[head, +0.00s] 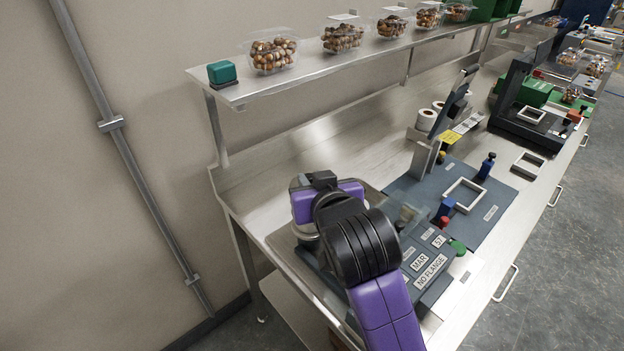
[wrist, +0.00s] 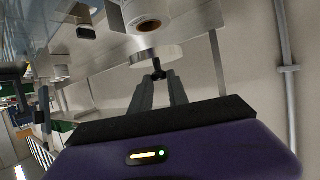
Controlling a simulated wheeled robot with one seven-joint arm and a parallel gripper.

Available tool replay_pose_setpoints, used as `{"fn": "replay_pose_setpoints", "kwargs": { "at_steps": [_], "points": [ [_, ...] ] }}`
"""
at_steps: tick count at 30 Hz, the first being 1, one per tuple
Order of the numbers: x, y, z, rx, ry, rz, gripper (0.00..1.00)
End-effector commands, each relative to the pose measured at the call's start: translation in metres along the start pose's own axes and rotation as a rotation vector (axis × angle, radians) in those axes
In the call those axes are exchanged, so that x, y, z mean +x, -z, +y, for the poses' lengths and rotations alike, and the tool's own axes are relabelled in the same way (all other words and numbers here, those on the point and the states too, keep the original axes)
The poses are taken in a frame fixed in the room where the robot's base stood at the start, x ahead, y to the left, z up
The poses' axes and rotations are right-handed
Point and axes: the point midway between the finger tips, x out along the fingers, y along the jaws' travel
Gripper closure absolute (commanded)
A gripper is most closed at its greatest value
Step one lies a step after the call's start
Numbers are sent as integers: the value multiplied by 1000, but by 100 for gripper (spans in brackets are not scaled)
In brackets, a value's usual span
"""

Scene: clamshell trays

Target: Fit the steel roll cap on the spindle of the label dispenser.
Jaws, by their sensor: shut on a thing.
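The steel roll cap (wrist: 140,57) shows in the wrist view as a pale round disc with a dark knob at its centre. My gripper (wrist: 157,76) is shut on the knob and holds the cap beyond the fingertips. A white roll with a brown core (wrist: 149,24) is close past the cap; I cannot tell whether they touch. The spindle is not discernible. In the head view my arm hides the fingers and the cap. The label dispenser (head: 440,262), a dark unit with printed tags "MAR" and "NO FLANGE", is partly behind my arm.
A dark mat (head: 486,226) with a square frame (head: 464,194) lies right of my arm. Two white rolls (head: 426,120) sit on a stand (head: 424,153) further back. A shelf (head: 300,72) above holds several filled clamshells. The bench (head: 290,165) is bare behind my arm.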

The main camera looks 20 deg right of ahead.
Motion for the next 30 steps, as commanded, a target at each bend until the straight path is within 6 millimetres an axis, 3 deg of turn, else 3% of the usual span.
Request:
{"fn": "replay_pose_setpoints", "kwargs": {
  "at_steps": [18, 30],
  "points": [
    [16, -38, 0, -1, -1, -1, 100],
    [19, -44, 0, 0, 0, 1, 100]
  ]
}}
